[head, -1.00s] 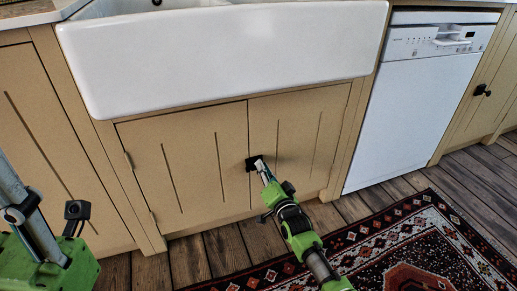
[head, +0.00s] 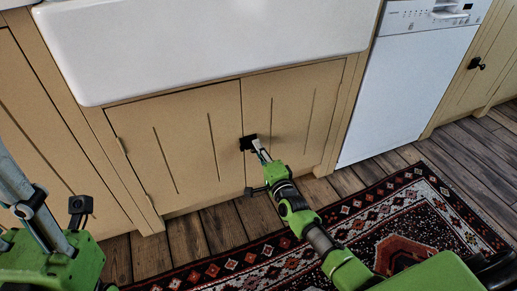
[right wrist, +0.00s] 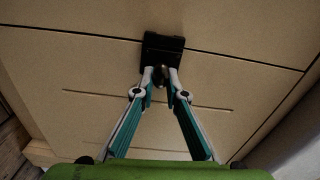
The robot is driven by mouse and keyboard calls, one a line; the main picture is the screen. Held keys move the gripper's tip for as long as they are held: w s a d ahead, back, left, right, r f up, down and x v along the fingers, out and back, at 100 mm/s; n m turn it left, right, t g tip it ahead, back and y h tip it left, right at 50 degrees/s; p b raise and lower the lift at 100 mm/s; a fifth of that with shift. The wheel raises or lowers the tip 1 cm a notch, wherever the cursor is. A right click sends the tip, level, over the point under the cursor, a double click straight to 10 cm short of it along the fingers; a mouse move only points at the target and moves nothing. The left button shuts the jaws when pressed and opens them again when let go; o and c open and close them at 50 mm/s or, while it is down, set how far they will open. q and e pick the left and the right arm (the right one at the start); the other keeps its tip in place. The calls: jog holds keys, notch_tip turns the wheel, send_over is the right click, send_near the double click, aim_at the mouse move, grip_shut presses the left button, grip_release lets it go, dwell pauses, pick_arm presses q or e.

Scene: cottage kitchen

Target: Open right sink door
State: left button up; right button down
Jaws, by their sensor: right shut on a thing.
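The right sink door (head: 292,115) is a tan grooved panel under the white sink, beside the left sink door (head: 175,145). Both doors look closed, flush with the cabinet front. A black latch with a small knob (head: 248,142) sits at the seam between them; it also shows in the right wrist view (right wrist: 163,48). My right gripper (head: 259,147) is shut on the knob, its two fingertips (right wrist: 159,74) on either side of it. The fingers partly hide the knob. Part of my left arm shows at the left, but its gripper is out of view.
The white sink (head: 210,45) overhangs the doors. A white dishwasher (head: 405,85) stands to the right. A patterned red rug (head: 420,200) lies on the wooden floor (head: 225,228) before the cabinet. Floor in front of the doors is otherwise clear.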

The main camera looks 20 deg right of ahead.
dwell(0.6)
jog(key=s+d+y+p, duration=0.1)
jog(key=s+d, duration=0.2)
jog(key=s, duration=0.4)
jog(key=s+d+n+y+p, duration=0.1)
jog(key=s+d+p, duration=0.1)
jog(key=s, duration=0.4)
jog(key=shift+s+d, duration=0.35)
jog(key=shift+d, duration=0.1)
jog(key=c, duration=2)
grip_release()
jog(key=s, duration=0.4)
jog(key=s+d, duration=0.1)
jog(key=s, duration=0.7)
jog(key=shift+d, duration=0.35)
